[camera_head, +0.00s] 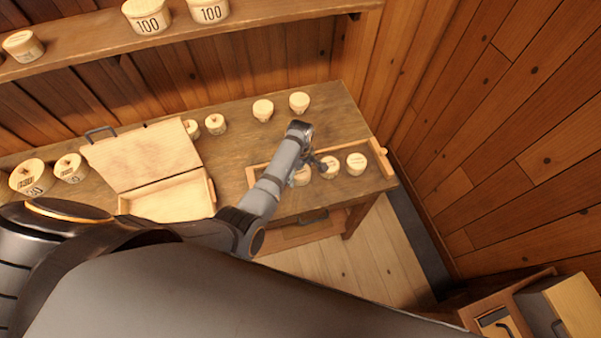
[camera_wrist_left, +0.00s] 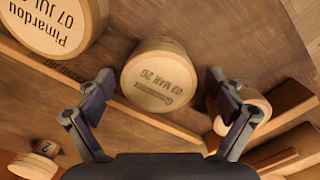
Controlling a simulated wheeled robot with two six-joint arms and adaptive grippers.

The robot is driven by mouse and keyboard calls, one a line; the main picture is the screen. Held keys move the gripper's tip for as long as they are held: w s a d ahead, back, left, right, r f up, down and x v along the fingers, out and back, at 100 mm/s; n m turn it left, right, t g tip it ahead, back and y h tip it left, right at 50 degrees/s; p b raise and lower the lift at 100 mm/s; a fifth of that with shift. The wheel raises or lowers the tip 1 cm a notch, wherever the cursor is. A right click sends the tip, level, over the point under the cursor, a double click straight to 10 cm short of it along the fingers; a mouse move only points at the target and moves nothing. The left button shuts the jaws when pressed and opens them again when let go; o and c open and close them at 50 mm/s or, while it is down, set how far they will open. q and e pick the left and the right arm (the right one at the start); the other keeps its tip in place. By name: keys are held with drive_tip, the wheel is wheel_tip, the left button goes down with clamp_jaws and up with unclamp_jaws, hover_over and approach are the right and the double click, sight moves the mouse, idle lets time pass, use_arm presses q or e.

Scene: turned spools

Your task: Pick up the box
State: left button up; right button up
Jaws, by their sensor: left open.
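A round pale wooden box (camera_wrist_left: 160,78) with "03 MAR 26" on its lid lies between the two fingers of my left gripper (camera_wrist_left: 160,95) in the left wrist view. The fingers are spread, with a gap showing on the box's left side. In the head view my left gripper (camera_head: 316,163) is over the shallow tray on the bench, beside round boxes (camera_head: 329,168) (camera_head: 356,162); another (camera_head: 301,177) is partly hidden by the arm. A larger round box (camera_wrist_left: 55,22), marked "07 JUL", is at the upper left of the wrist view. My right gripper is not in view.
The tray's wooden rim (camera_head: 382,158) borders the round boxes. An open hinged case (camera_head: 145,160) stands left on the bench (camera_head: 235,145), with several more round boxes around. A shelf (camera_head: 180,35) runs above. A plank wall (camera_head: 500,120) closes the right side.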

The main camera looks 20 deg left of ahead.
use_arm(q)
drive_tip(key=c, duration=1.2)
drive_tip(key=shift+r, duration=0.1)
